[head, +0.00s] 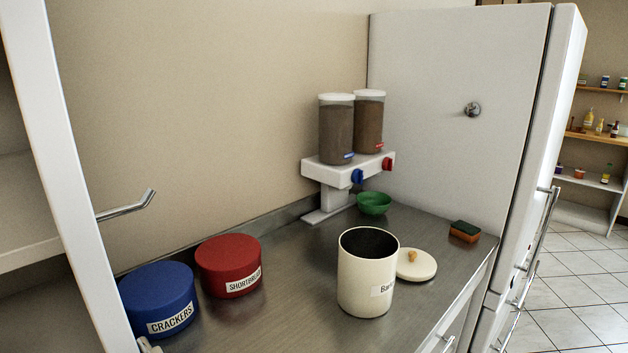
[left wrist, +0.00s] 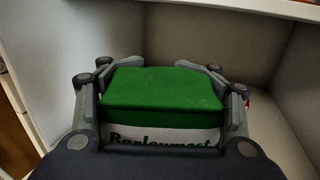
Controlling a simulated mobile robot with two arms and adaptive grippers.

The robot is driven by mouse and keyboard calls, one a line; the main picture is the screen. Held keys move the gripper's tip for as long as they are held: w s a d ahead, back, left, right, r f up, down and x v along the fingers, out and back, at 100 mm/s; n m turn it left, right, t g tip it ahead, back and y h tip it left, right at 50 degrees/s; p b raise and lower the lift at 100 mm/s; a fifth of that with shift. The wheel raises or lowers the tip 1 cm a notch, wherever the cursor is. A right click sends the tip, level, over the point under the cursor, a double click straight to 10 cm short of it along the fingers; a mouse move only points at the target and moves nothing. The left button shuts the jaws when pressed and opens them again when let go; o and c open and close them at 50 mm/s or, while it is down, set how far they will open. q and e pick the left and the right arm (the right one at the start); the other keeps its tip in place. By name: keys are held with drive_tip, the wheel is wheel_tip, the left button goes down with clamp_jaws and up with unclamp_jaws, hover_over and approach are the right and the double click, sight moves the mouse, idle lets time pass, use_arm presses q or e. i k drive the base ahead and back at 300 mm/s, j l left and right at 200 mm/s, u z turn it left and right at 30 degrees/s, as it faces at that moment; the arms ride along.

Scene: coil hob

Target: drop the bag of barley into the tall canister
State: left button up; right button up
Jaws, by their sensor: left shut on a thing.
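The tall canister (head: 360,285) is cream, upright and open at the top, with a dark inside. Its label is partly turned away and reads "Ba". It stands on the metal counter in the head view. Its round cream lid (head: 420,268) with a wooden knob lies to the right, behind it. In the left wrist view, my left gripper (left wrist: 160,70) is shut on the bag of barley (left wrist: 160,100), a green pack with a white band of partly hidden dark lettering. Pale panels, like a cupboard's inside, surround the bag. My right gripper is not in view.
A blue crackers tin (head: 158,300) and a red shortbread tin (head: 229,268) stand left of the canister. A two-tube dispenser (head: 345,167) and green bowl (head: 374,204) stand behind. A sponge (head: 464,232) lies at right. An open cabinet door (head: 75,150) edges the left.

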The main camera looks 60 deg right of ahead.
sight(364, 304)
drive_tip(key=k+l+z, duration=0.1)
drive_tip(key=k+l, duration=0.15)
drive_tip(key=l, duration=0.15)
drive_tip(key=k+l, duration=0.25)
drive_tip(key=l, duration=0.15)
drive_tip(key=k+l+z, duration=0.15)
drive_tip(key=k+l, duration=0.15)
drive_tip(key=l, duration=0.1)
